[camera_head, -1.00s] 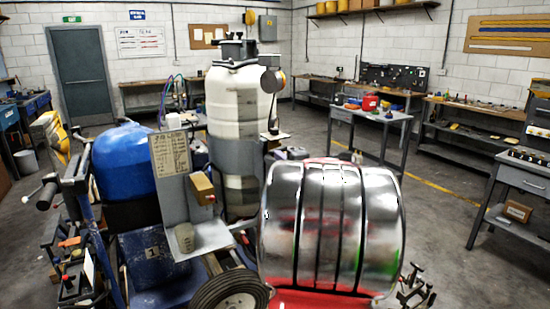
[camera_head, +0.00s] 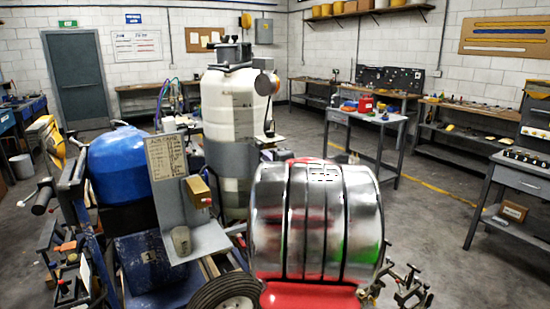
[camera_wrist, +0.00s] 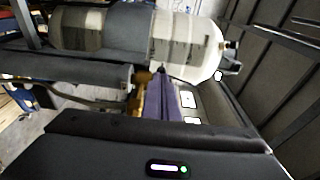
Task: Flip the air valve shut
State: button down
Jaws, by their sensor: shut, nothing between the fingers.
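The line striper stands ahead in the head view, with a tall white and grey tank (camera_head: 228,105) and a rounded blue tank (camera_head: 122,162). A grey upright panel on it carries a printed chart (camera_head: 167,156) and a brass-coloured block (camera_head: 197,190). I cannot pick out the air valve for certain. In the wrist view the white tank (camera_wrist: 190,42) lies sideways across the top, beyond the gripper. My gripper (camera_wrist: 160,128) is shut and empty at the bottom of that view, its dark body carrying a small light. A brass-coloured part shows just beyond it. The gripper is not visible in the head view.
A large shiny banded cylinder with red below, seemingly mine, blocks the lower middle of the head view. A rubber-tyred wheel (camera_head: 227,293) stands low beside it. A grey worktable (camera_head: 367,118) with a red item is behind right. Open floor lies to the right.

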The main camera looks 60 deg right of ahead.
jog(key=shift+w+a+r, duration=0.25)
jog(key=shift+w, duration=0.2)
jog(key=s+a, duration=0.1)
jog(key=a, duration=1)
jog(key=shift+s+f, duration=0.3)
jog(key=shift+s, duration=0.05)
dwell(0.3)
